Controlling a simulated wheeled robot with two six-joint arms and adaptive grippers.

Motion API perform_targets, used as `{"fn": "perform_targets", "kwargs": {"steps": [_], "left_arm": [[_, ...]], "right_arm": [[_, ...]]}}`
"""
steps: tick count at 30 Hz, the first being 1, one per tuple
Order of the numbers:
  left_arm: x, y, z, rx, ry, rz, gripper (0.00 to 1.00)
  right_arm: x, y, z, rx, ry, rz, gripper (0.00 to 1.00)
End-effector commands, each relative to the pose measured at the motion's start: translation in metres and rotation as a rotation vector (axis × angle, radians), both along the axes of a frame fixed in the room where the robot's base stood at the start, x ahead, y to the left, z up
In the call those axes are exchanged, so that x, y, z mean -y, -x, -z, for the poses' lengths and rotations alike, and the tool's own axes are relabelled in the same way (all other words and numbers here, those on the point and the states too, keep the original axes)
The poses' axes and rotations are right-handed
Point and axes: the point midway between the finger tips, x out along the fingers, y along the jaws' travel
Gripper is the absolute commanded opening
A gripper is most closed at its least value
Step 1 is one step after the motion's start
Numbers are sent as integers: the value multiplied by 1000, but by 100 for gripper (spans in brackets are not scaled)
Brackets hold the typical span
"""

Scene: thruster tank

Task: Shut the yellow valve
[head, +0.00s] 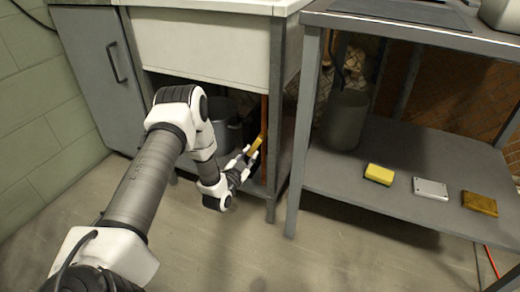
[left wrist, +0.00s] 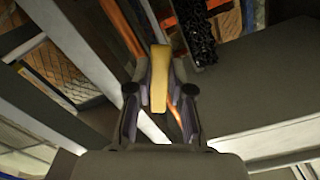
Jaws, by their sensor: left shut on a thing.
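The yellow valve handle (head: 257,143) shows under the sink cabinet in the head view, beside an orange vertical pipe (head: 264,115). My left gripper (head: 250,156) is shut on the handle. In the left wrist view the handle (left wrist: 159,80) lies lengthwise between the two fingers of my left gripper (left wrist: 160,92). The orange pipe (left wrist: 122,28) runs past it there. The valve body behind the handle is hidden. My right gripper is not in view.
A metal table leg (head: 304,130) stands just right of the valve. A grey pot (head: 220,125) stands behind my left arm. The lower shelf (head: 400,165) holds a bucket (head: 346,120), a yellow sponge (head: 379,174), a white box (head: 430,188) and a brown block (head: 479,203). The floor in front is clear.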

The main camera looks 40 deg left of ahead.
Motion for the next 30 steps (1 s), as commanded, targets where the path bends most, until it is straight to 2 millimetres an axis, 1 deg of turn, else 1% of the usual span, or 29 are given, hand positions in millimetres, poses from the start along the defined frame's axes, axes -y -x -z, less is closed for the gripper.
{"fn": "perform_targets", "kwargs": {"steps": [1, 9, 21, 30], "left_arm": [[-3, 1, -9, -13, -41, 1, 0], [-15, 4, -18, -71, -291, 2, 0], [-27, 6, -35, -160, -660, 3, 0], [-31, 7, -46, -217, -904, 2, 0]], "right_arm": [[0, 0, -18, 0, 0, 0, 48], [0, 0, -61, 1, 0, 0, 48], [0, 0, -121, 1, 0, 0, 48], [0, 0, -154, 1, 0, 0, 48]]}}
